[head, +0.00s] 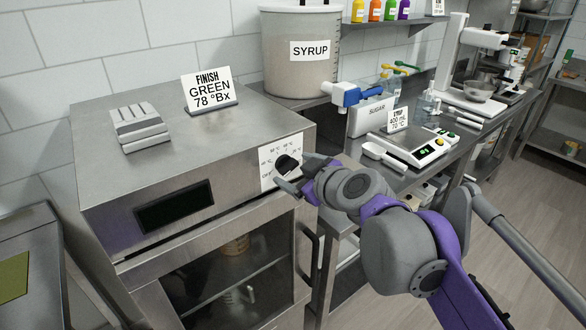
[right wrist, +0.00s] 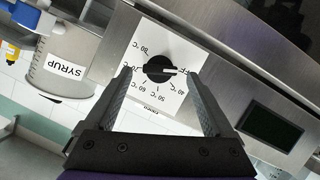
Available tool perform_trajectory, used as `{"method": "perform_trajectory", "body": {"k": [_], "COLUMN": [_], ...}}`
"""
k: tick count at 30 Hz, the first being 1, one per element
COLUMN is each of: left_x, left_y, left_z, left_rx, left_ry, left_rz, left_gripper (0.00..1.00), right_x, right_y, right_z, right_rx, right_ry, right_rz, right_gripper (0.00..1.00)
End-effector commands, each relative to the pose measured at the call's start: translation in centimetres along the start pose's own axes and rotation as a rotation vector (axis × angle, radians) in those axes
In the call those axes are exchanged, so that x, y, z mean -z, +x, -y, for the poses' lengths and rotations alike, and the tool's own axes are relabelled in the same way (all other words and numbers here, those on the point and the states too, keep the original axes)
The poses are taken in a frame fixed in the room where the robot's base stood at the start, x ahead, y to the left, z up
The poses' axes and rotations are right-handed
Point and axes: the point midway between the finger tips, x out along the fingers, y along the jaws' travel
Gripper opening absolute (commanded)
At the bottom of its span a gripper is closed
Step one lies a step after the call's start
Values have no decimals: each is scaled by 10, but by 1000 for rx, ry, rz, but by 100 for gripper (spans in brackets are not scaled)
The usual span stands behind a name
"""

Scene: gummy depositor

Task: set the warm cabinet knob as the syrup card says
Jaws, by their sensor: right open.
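The warm cabinet knob (head: 287,163) is a black dial on a white scale plate (head: 267,176) at the right end of the steel cabinet's front. In the right wrist view the knob (right wrist: 159,70) has a light mark that points right, toward the partly hidden OFF label. My right gripper (head: 294,171) is open, its fingers (right wrist: 158,77) on either side of the knob with gaps between; I cannot tell its depth to the knob. The syrup card (head: 397,120) stands by the scale and reads 400 mL, 70 °C; its top line is small. My left gripper is not in view.
A finish card (head: 210,91) reading GREEN 78 °Bx and a grey stacked object (head: 139,127) stand on the cabinet top (head: 180,110). A SYRUP bucket (head: 300,55) stands behind. The cabinet's glass door (head: 240,262) and handle (head: 306,252) are below the knob.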

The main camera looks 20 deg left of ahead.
Motion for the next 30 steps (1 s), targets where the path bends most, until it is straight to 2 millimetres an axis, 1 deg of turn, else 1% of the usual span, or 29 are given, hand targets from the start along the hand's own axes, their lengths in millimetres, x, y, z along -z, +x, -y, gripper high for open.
{"method": "perform_trajectory", "body": {"k": [1, 5, 14, 15, 17, 18, 20, 21, 23, 24, 28, 29, 30], "left_x": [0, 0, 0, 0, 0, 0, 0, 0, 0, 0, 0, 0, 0], "left_y": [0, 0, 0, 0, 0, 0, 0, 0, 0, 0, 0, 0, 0], "left_z": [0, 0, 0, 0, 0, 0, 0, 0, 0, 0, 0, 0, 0], "left_rx": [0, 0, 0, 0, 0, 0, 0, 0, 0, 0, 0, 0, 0], "left_ry": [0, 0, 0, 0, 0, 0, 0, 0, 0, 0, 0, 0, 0], "left_rz": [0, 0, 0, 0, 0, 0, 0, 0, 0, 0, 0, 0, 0], "left_gripper": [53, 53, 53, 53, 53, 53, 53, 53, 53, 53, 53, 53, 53], "right_x": [0, 0, 0, 0, 0, 0, 0, 0, 0, 0, 0, 0, 0], "right_y": [7, 16, 18, 18, 18, 18, 18, 18, 18, 18, 18, 18, 18], "right_z": [0, 0, 0, 0, 0, 0, 0, 0, 0, 0, 0, 0, 0], "right_rx": [0, -1, -1, -1, -1, -1, -1, 0, -1, 0, 0, 0, 0], "right_ry": [0, -1, 0, 0, 0, 0, 0, 0, 0, 0, 0, 0, 0], "right_rz": [0, 0, 0, 0, 1, 1, 1, 1, 1, 1, 1, 1, 1], "right_gripper": [88, 88, 88, 84, 73, 66, 55, 48, 37, 30, 6, 2, 2]}}
